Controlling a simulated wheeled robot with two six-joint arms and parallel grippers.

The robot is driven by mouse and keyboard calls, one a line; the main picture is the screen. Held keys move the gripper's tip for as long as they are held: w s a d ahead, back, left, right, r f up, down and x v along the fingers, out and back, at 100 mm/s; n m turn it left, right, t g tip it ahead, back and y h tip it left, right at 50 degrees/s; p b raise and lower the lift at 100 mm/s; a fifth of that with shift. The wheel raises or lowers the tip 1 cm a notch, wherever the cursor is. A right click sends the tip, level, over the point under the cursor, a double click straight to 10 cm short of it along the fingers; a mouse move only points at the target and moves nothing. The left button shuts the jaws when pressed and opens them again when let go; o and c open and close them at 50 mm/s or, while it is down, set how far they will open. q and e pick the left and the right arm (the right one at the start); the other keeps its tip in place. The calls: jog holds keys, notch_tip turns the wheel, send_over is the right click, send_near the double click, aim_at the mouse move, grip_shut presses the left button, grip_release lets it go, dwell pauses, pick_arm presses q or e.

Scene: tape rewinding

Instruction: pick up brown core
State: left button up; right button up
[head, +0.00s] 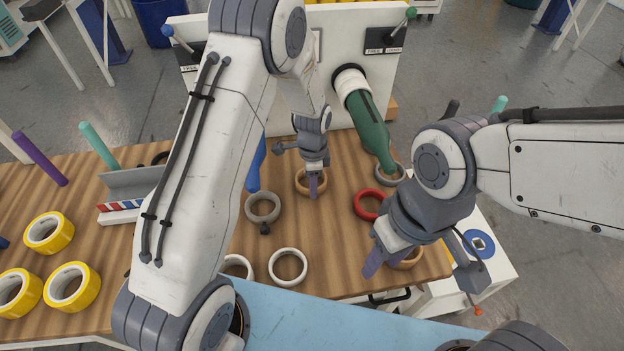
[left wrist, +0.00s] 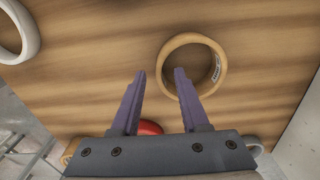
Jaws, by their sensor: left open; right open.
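A brown core (head: 299,178), a light-brown ring, lies flat on the wooden table (head: 330,228) below my left gripper (head: 315,190). In the left wrist view the brown core (left wrist: 221,75) shows a small printed label inside it. My left gripper (left wrist: 160,74) is open and empty there. The ring's near-left wall lies between its fingertips in that picture; height above the ring is hard to judge. A second tan ring (head: 410,261) lies near the table's right front, partly hidden by my right gripper (head: 374,262), which is open and empty.
A red ring (head: 366,205), a grey ring (head: 262,207) and a white ring (head: 288,266) lie around. A green bottle-like piece (head: 368,120) sticks out from the white machine panel (head: 336,60) behind. Yellow tape rolls (head: 48,232) lie at left.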

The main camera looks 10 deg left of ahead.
pick_arm(q)
notch_tip(320, 180, down, 2)
jog(key=shift+f, duration=0.2)
grip_shut()
